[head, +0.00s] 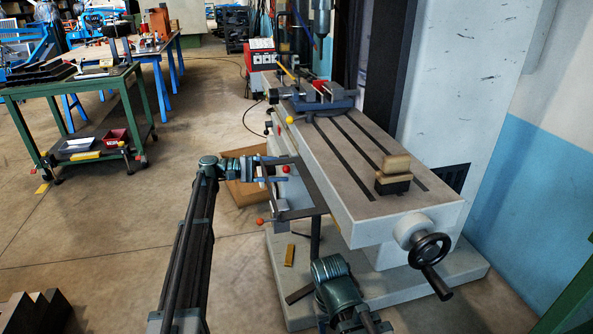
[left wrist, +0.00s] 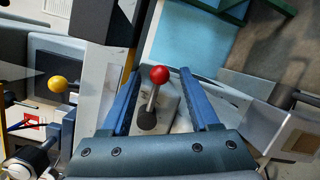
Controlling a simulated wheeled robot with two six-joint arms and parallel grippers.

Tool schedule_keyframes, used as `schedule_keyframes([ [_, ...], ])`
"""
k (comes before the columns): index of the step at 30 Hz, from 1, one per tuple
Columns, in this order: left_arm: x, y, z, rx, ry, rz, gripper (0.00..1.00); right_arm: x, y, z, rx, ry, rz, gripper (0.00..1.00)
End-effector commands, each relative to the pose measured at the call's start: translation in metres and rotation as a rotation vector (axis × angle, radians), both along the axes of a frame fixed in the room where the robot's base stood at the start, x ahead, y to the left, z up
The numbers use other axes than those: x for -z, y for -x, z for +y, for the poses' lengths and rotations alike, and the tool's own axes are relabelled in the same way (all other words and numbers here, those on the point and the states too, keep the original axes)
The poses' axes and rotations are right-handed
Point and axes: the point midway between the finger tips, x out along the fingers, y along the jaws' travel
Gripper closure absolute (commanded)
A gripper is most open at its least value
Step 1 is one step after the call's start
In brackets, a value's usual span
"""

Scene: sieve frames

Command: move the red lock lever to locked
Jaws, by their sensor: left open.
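The red lock lever shows in the head view (head: 286,169) as a red ball at the near side of the milling machine. In the left wrist view its red ball (left wrist: 159,74) tops a metal rod that rises from a dark pivot. My left gripper (head: 288,168) is open, with one blue finger on each side of the ball; it also shows in the left wrist view (left wrist: 160,76). The ball appears between the fingertips with gaps on both sides. I cannot tell its exact depth. Part of my right arm shows at the bottom, but its gripper does not.
A yellow knob (head: 290,119) and an orange knob (head: 260,221) sit on the same machine. Its slotted table (head: 350,165) carries a vise and a small block (head: 396,166). A handwheel (head: 430,251) sticks out at the front. A green workbench (head: 70,85) stands left, with open floor between.

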Motion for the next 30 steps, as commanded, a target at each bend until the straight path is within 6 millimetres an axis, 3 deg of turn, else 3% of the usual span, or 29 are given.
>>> schedule_keyframes([
  [3,0.0,0.0,-0.023,0.002,0.0,0.0,0.38,0.0,0.0,0.0,0.0,0.0,0.0,0.45],
  [9,0.0,-0.001,-0.045,0.001,0.0,0.0,0.38,0.0,0.0,0.0,0.0,0.0,0.0,0.45],
  [23,0.0,-0.002,-0.054,0.0,0.0,0.0,0.38,0.0,0.0,0.0,0.0,0.0,0.0,0.45],
  [30,0.0,-0.002,-0.054,0.0,0.0,0.0,0.81,0.0,0.0,0.0,0.0,0.0,0.0,0.45],
])
